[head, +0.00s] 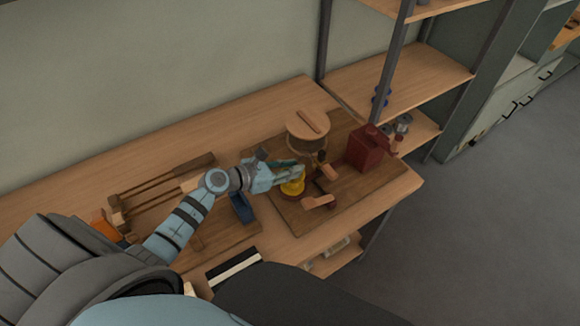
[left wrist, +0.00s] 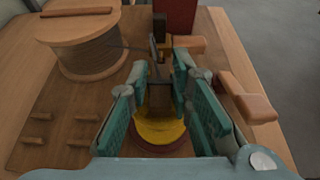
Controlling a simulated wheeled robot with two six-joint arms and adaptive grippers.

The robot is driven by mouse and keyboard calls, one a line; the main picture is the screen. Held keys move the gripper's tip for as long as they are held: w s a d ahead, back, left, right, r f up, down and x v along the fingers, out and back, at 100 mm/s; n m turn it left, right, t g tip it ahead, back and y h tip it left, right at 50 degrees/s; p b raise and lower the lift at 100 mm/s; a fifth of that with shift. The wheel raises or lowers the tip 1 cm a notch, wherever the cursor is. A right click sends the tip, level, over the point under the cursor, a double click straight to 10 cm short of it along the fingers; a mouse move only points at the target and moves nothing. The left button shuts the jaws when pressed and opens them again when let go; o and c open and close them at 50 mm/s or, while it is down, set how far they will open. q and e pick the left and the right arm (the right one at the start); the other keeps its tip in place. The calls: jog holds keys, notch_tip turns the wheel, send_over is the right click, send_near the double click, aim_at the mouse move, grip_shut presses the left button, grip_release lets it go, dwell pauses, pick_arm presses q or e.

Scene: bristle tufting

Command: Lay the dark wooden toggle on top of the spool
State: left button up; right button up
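The spool (head: 307,141) stands upright toward the back of the wooden board, with a pale round top and thread wound around it. A dark reddish-brown wooden bar, which looks like the toggle (head: 310,121), lies flat on its top. In the left wrist view the spool (left wrist: 95,60) is at the upper left, with the toggle (left wrist: 77,11) on it. My left gripper (head: 297,172) is in front of the spool, apart from it. Its teal-padded fingers (left wrist: 163,95) are spread, above a yellow round piece (left wrist: 160,131). My right gripper is not in view.
A dark red box (head: 367,148) stands right of the spool. Wooden pieces (head: 318,202) lie at the board's front right. Several small pegs (left wrist: 38,116) stand left of the yellow piece. A blue object (head: 241,207) is below my left wrist. Shelves (head: 420,78) rise at the right.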

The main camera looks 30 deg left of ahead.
pick_arm(q)
jog(key=shift+o, duration=1.1)
jog(key=shift+s+f, duration=0.1)
jog(key=shift+f, duration=0.1)
jog(key=shift+s+a+r, duration=0.1)
jog(key=shift+s+a, duration=0.05)
jog(key=shift+s, duration=0.1)
jog(key=v, duration=1.1)
jog(key=shift+r, duration=0.3)
jog(key=shift+a, duration=0.1)
